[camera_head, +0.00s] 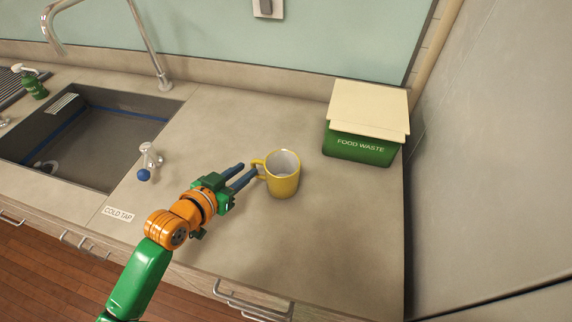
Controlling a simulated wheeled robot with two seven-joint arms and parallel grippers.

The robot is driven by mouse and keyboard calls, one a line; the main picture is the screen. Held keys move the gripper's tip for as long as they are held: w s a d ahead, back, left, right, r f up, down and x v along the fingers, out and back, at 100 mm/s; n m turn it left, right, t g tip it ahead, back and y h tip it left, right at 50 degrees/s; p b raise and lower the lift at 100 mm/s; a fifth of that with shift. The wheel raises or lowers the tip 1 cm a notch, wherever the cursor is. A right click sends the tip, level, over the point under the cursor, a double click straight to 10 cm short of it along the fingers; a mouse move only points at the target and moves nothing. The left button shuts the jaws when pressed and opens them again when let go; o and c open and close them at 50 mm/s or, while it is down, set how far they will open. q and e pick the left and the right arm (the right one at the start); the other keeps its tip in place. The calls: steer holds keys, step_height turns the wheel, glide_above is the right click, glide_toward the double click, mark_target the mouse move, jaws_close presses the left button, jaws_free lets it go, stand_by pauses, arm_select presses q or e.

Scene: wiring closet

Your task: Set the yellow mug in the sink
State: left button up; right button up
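The yellow mug (284,184) stands upright on the counter, right of the middle of the view, with its handle to the left. Its inside is pale and looks empty. My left gripper (247,172) is at the mug's left side with its two dark blue fingers apart, tips close to the handle. I cannot tell whether a finger touches the handle. The sink (98,130) is a dark grey basin set into the counter at the left. My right gripper is not in view.
A blue-tipped cold tap knob (149,158) stands between sink and mug. A tall curved faucet (150,50) rises behind the sink. A green food waste bin (358,148) with a cream lid is right of the mug. A green bottle (33,86) stands left of the sink.

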mark_target(252, 167)
arm_select(q)
steer(key=x, duration=0.4)
steer(key=shift+w+d+f, duration=0.15)
steer(key=shift+w+d, duration=0.05)
steer(key=shift+d, duration=0.05)
steer(key=shift+s+a, duration=0.15)
steer(key=shift+s, duration=0.1)
jaws_close()
steer(key=shift+w, duration=0.1)
stand_by(0.8)
